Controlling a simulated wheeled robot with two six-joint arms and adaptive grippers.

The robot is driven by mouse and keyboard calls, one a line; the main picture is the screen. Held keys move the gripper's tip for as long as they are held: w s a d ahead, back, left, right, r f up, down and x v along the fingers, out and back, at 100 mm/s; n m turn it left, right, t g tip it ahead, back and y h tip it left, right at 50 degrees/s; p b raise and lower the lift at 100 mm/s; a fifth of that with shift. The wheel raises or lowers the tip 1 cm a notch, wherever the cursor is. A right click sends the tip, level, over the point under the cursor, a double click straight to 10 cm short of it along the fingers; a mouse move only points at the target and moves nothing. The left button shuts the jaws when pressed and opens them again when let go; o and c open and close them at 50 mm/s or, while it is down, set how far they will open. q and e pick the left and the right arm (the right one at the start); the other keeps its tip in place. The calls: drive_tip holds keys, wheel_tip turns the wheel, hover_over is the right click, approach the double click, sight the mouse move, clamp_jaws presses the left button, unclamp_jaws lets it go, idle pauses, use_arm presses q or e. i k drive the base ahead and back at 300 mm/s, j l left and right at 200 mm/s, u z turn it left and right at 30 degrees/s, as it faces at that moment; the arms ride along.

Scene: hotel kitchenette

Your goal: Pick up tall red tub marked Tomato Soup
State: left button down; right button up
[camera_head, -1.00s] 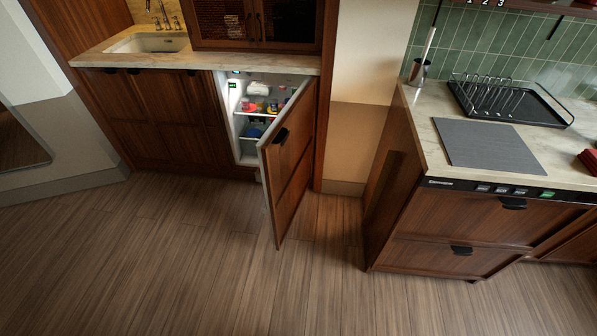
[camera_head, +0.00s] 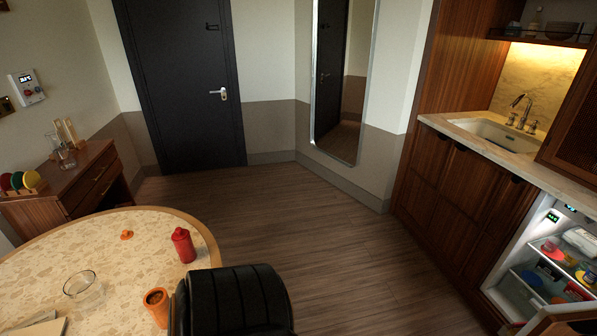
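No tub with a readable Tomato Soup mark shows. A red container (camera_head: 183,245) with a narrower top stands upright on the round table at the lower left; I cannot read any label on it. In the open fridge (camera_head: 552,218) at the right edge, a small red item (camera_head: 550,245) sits on the upper shelf and a dark red item (camera_head: 576,291) sits lower down. Both are too small to identify. Neither of my grippers is in view.
The round table (camera_head: 150,222) holds a glass bowl (camera_head: 84,290) and an orange-brown cup (camera_head: 157,305). A black padded chair (camera_head: 232,300) stands at its right. The open fridge door (camera_head: 555,318) shows at the lower right. Floor (camera_head: 320,225) is clear toward the dark door (camera_head: 185,85).

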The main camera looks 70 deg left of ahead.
sight(187, 252)
drive_tip(key=u, duration=3.15)
drive_tip(key=i+j, duration=0.1)
drive_tip(key=j, duration=0.5)
drive_tip(key=i+j+u, duration=0.1)
drive_tip(key=j, duration=0.5)
